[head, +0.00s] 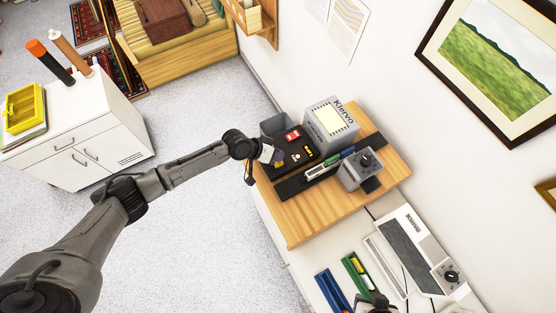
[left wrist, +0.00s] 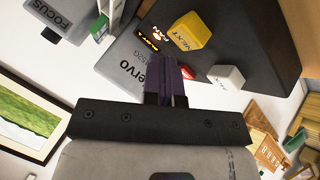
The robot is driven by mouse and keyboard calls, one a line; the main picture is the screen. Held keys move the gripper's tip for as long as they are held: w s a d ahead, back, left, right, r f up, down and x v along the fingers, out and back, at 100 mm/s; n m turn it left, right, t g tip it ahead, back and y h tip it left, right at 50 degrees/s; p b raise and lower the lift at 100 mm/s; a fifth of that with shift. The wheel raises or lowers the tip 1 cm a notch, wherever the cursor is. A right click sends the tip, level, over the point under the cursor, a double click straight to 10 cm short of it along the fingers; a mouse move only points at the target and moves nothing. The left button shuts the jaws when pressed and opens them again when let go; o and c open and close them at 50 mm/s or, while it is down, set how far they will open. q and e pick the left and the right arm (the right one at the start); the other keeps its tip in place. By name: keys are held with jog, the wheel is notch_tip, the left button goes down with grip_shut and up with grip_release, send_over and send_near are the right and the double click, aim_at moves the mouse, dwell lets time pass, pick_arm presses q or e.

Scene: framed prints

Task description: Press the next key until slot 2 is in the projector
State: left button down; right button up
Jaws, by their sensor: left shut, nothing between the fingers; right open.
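The projector is a grey box marked Klervo (head: 330,122) with a lit pale panel, on a wooden table, beside a black key panel. In the left wrist view, the yellow NEXT key (left wrist: 189,30) stands up from the black panel, with a white key (left wrist: 226,77) near it and a red key (left wrist: 187,72) partly behind my fingers. A small display (left wrist: 150,38) with orange text seems to read SLOT 1. My left gripper (left wrist: 171,60) is shut and empty, just off the panel, apart from the NEXT key. My right gripper (head: 375,301) is open, barely showing at the bottom edge.
A grey FOCUS block (head: 361,168) and a slide rail with coloured pieces (head: 328,164) stand right of the panel. Blue (head: 332,290) and green trays (head: 358,272) and a white device (head: 412,250) lie below. Framed prints hang on the wall.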

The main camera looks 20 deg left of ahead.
pick_arm(q)
jog(key=shift+r, duration=0.15)
notch_tip(320, 180, up, 5)
jog(key=p, duration=0.4)
dwell(0.6)
jog(key=shift+f, duration=0.2)
